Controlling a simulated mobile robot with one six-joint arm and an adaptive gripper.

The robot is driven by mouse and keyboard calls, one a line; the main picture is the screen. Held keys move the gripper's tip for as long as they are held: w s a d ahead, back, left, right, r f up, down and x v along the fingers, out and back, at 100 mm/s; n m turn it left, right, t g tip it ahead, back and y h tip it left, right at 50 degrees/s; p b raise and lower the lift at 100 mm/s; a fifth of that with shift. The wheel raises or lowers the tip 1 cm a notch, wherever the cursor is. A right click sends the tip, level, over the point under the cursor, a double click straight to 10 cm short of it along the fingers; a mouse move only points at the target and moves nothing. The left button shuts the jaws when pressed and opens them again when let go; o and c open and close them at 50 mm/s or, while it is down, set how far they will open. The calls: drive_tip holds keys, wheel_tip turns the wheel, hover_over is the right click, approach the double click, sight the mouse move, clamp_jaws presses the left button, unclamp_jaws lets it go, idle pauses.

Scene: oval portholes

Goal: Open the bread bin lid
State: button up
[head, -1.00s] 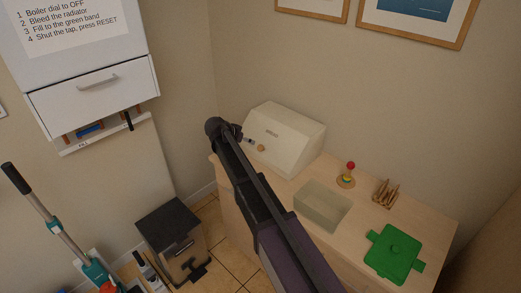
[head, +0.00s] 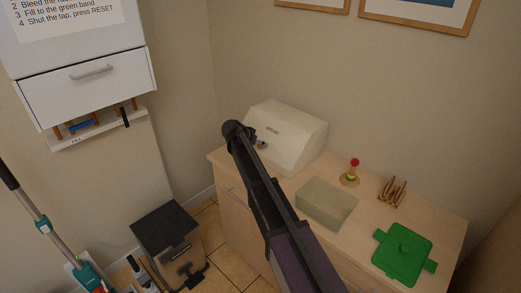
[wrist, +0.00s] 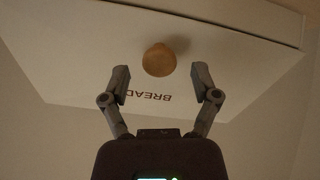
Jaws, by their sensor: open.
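The cream bread bin (head: 289,134) stands on the wooden cabinet top, its sloped front lid closed. In the wrist view the lid's front (wrist: 200,100) shows the upside-down word BREAD and a round wooden knob (wrist: 159,60). My gripper (wrist: 160,82) is open, with one finger on each side of the knob's line. The fingertips lie just short of the knob in the picture, and nothing is between them. I cannot tell whether they touch the lid. In the head view my arm covers part of the lid and the knob is mostly hidden.
On the cabinet top (head: 365,225) are a translucent box (head: 326,204), a ring toy (head: 350,175), a wooden rack (head: 392,191) and a green lidded dish (head: 403,255). A dark-lidded bin (head: 168,240) stands on the floor at left. A white drawer unit (head: 85,85) hangs on the left wall.

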drive_tip(key=shift+b+x, duration=0.5)
drive_tip(key=shift+x, duration=0.55)
clamp_jaws()
